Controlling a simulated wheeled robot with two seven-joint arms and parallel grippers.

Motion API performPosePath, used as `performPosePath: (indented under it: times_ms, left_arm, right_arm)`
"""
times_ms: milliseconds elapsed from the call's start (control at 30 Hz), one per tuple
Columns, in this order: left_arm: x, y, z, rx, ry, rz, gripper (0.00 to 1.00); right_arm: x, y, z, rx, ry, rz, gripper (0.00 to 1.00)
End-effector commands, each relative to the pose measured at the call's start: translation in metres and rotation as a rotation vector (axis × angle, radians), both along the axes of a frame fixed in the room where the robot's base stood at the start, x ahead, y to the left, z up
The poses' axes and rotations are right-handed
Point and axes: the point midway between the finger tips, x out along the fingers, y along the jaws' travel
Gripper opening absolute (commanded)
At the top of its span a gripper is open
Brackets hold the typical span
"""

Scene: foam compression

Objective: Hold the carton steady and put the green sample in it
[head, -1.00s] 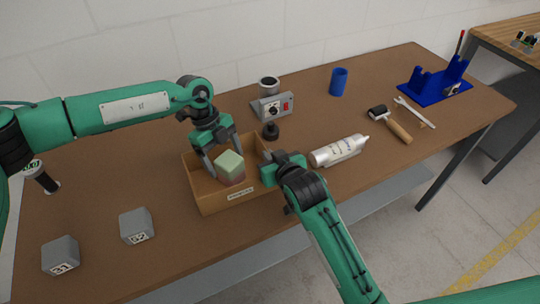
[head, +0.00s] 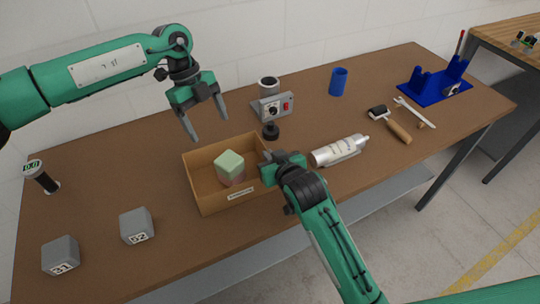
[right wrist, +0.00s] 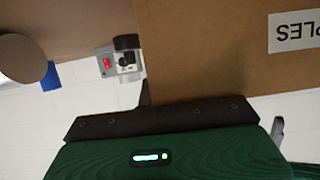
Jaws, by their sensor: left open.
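The open brown carton (head: 205,200) stands on the table with a white label on its front. The green sample (head: 229,161) is inside it, and a pinkish part shows below the green; I cannot tell whether that is a separate block. My left gripper (head: 208,127) is open and empty above the back left of the carton, apart from the sample. My right gripper (head: 268,166) is at the carton's right wall. The right wrist view shows the carton's labelled face (right wrist: 215,45) close against this gripper; its grip is not clear.
Grey blocks marked 31 (head: 60,256) and 32 (head: 136,226) stand at front left. A dial device (head: 271,107) stands behind the carton. A silver bottle (head: 340,150) lies to its right.

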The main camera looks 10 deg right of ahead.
Motion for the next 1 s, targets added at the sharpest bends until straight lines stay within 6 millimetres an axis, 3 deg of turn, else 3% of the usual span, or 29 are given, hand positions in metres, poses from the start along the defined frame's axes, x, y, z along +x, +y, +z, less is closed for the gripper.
performPosePath:
  times_ms: [333, 500, 833, 1000]
  left_arm:
    - [0.001, 0.001, 0.005, -0.001, 0.000, -0.001, 0.79]
    - [0.001, 0.001, 0.005, 0.000, 0.000, -0.001, 0.79]
    - [0.001, 0.001, 0.005, 0.000, 0.000, -0.001, 0.79]
    - [0.001, 0.001, 0.005, 0.000, 0.000, -0.001, 0.79]
  right_arm:
    - [0.000, 0.000, 0.000, 0.000, 0.000, 0.000, 0.00]
    - [0.000, 0.000, 0.000, 0.000, 0.000, 0.000, 0.29]
    - [-0.003, -0.001, 0.001, 0.000, 0.000, 0.000, 0.29]
    - [-0.020, -0.007, 0.008, 0.000, 0.000, 0.000, 0.29]
